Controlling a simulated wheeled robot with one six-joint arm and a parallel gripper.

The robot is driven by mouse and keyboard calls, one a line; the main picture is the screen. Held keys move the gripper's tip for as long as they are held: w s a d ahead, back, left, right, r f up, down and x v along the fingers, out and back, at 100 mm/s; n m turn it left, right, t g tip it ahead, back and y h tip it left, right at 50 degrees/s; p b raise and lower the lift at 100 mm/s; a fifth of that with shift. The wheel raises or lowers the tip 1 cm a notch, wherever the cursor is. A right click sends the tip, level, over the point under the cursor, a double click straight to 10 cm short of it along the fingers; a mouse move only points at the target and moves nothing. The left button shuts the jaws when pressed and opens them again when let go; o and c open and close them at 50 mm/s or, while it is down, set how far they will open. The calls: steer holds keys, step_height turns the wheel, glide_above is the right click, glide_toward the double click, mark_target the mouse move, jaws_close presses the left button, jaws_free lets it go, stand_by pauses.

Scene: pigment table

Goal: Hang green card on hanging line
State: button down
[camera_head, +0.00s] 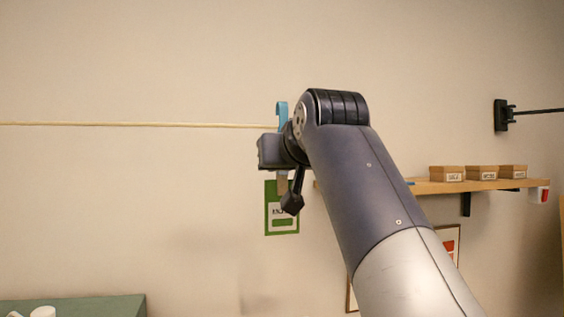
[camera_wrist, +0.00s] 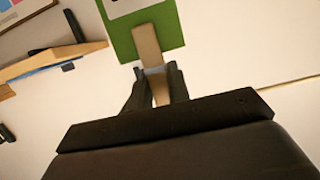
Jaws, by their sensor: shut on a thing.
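The green card (camera_head: 269,225) with a white label hangs upright below my gripper in the head view. In the wrist view the green card (camera_wrist: 178,32) is on a flat wooden strip (camera_wrist: 146,42), and my gripper (camera_wrist: 155,74) is shut on that strip. A light blue hook (camera_head: 282,108) rises above my gripper in the head view. The pale hanging line (camera_head: 140,125) runs from the left edge to the hook; I cannot tell if the hook is over it. The line (camera_wrist: 296,80) also shows at right in the wrist view. My arm hides its continuation.
A wooden shelf (camera_head: 440,188) with 3 small boxes (camera_head: 447,174) is on the wall at right. A black wall bracket (camera_head: 501,115) is above it. A framed picture (camera_head: 456,240) is partly behind my arm. A green surface (camera_head: 110,305) is at lower left. The wall at left is clear.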

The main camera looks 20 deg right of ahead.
steer(key=f+x, duration=0.1)
steer(key=x, duration=0.5)
steer(key=shift+w, duration=0.3)
stand_by(0.4)
steer(key=c, duration=1.3)
jaws_free()
steer(key=shift+o, duration=0.2)
steer(key=shift+s+b, duration=0.1)
steer(key=shift+b, duration=0.2)
steer(key=b+v, duration=0.2)
steer(key=v, duration=0.8)
steer(key=shift+s, duration=0.3)
